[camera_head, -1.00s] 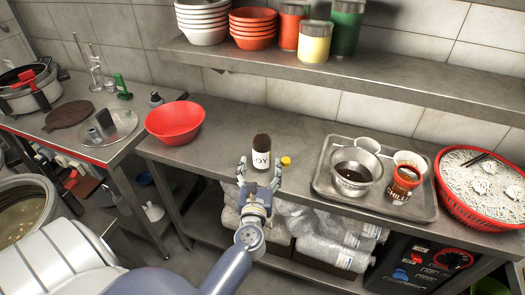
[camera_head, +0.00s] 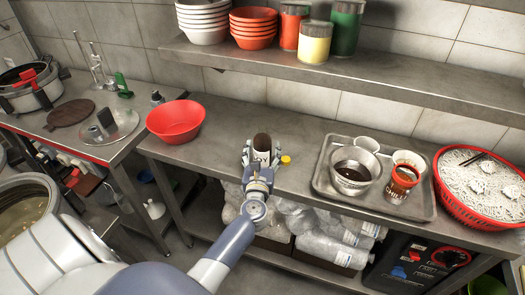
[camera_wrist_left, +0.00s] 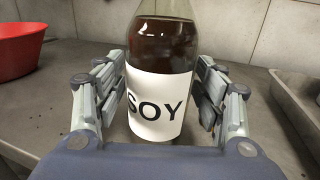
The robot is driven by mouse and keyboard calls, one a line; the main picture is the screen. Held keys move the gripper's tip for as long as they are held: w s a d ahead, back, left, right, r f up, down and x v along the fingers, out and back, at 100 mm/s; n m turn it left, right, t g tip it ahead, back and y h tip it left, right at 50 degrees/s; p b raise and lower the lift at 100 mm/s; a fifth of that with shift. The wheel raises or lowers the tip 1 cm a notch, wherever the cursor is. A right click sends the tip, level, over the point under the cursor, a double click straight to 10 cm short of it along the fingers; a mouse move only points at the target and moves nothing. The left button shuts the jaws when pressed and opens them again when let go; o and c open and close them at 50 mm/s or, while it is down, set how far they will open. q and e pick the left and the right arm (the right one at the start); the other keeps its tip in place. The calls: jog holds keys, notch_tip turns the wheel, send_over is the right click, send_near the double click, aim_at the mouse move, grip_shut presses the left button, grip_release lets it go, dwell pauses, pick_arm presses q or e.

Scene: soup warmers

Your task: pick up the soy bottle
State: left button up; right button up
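The soy bottle (camera_head: 262,143), dark with a white label, stands upright on the steel counter (camera_head: 330,128). In the left wrist view the bottle (camera_wrist_left: 160,45) fills the middle, with the label reading SOY. My left gripper (camera_head: 262,156) is around the bottle, one finger on each side. In the left wrist view the gripper (camera_wrist_left: 160,95) is open, with a visible gap on the left between finger and label; the right finger is very near the glass. The bottle's base is partly hidden by my wrist. My right gripper is not in view.
A red bowl (camera_head: 175,122) stands left of the bottle. A small yellow cap (camera_head: 286,160) lies just right of it. A metal tray (camera_head: 325,187) with a pot and cups is further right. A shelf (camera_head: 390,80) with bowls and canisters hangs above.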

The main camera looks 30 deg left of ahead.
aim_at(262, 148)
pick_arm(q)
jog(key=c, duration=0.8)
jog(key=shift+c, duration=0.2)
notch_tip(262, 148, up, 2)
jog(key=shift+r+p, duration=0.15)
jog(key=shift+p, duration=0.95)
jog(key=shift+r+p, duration=0.85)
jog(key=shift+r, duration=0.05)
jog(key=s+d+r+m+t+h, duration=0.1)
jog(key=s+d+r+h, duration=0.3)
jog(key=s+d, duration=0.5)
jog(key=s+d+r+m+t+h+b, duration=0.1)
jog(key=s+d+r+m+h, duration=0.3)
jog(key=s+d, duration=0.5)
jog(key=s, duration=0.4)
jog(key=shift+s+m, duration=0.2)
jog(key=shift+m, duration=0.1)
